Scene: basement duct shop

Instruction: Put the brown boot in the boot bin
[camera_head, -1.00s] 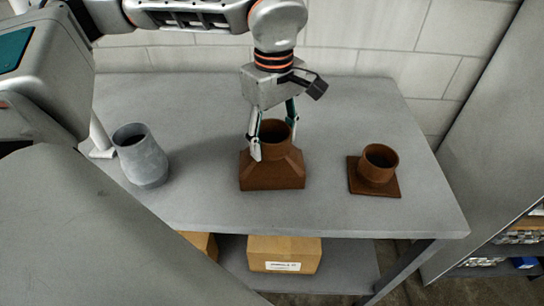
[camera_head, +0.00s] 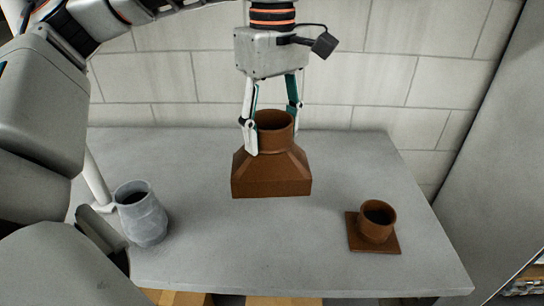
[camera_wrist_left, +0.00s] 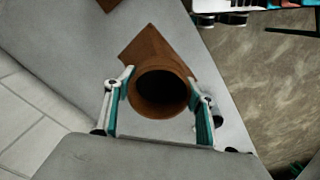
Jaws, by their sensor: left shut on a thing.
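The brown boot (camera_head: 271,178) has a flared rectangular base and a round collar on top. My left gripper (camera_head: 273,130) is shut on its collar from above, one finger on each side, and holds it upright above the table. In the left wrist view, the boot's round opening (camera_wrist_left: 158,94) lies between the fingers of my left gripper (camera_wrist_left: 160,96), with part of its base showing behind. No boot bin can be made out in these views. My right gripper is not in view.
The grey table (camera_head: 300,245) carries a grey round reducer (camera_head: 146,222) at left and a brown collar on a square plate (camera_head: 377,226) at right. A block wall (camera_head: 410,70) stands behind. Cardboard boxes (camera_head: 285,301) sit below the table.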

